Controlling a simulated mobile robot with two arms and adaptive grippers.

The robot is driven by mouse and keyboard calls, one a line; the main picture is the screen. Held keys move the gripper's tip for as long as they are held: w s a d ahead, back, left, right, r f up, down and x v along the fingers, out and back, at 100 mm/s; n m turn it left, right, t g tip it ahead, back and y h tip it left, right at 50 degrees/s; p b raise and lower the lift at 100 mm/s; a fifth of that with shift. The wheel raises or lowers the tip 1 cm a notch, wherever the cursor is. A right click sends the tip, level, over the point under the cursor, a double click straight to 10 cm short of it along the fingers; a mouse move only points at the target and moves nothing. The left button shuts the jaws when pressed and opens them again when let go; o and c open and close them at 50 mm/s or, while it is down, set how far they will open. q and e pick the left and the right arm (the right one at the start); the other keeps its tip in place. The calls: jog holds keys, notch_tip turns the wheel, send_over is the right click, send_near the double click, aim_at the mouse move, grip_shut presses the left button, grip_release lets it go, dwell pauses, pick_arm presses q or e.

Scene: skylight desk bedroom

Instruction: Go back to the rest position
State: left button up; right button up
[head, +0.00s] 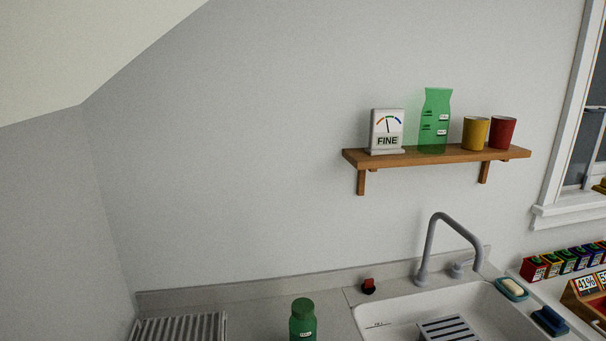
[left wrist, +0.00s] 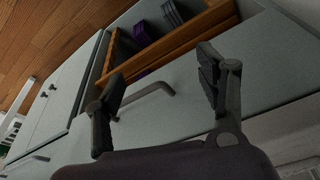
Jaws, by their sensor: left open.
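My left gripper (left wrist: 160,85) shows in the left wrist view with its two dark fingers spread apart and nothing between them. Beyond the fingers are a grey cabinet front (left wrist: 260,75) and an open wooden drawer (left wrist: 185,45). A grey bar handle (left wrist: 145,97) shows between the fingers, and I cannot tell how far it is from them. Neither gripper shows in the head view, and my right gripper is in no view.
In the head view, a green bottle (head: 302,322) stands on the counter left of the white sink (head: 395,312) with its grey tap (head: 428,245). A wooden shelf (head: 440,158) holds a green jug (head: 434,120), a gauge (head: 386,130) and two cups. Wooden floor (left wrist: 50,35) shows in the wrist view.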

pick_arm(q)
jog(key=s+f+g, duration=0.1)
jog(key=s+f, duration=0.2)
jog(key=f, duration=0.9)
jog(key=s+f, duration=0.3)
jog(key=f, duration=0.9)
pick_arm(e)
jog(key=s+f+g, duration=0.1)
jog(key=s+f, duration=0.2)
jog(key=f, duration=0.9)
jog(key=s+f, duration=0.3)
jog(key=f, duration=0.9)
pick_arm(q)
jog(key=s+a+f+g+b, duration=0.1)
jog(key=s+a+f, duration=0.2)
jog(key=s+f, duration=0.7)
jog(key=s, duration=0.4)
jog(key=shift+f, duration=0.35)
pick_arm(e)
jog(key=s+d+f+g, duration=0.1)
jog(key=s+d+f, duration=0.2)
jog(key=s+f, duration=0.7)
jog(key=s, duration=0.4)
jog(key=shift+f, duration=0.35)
pick_arm(q)
jog(key=shift+a, duration=0.1)
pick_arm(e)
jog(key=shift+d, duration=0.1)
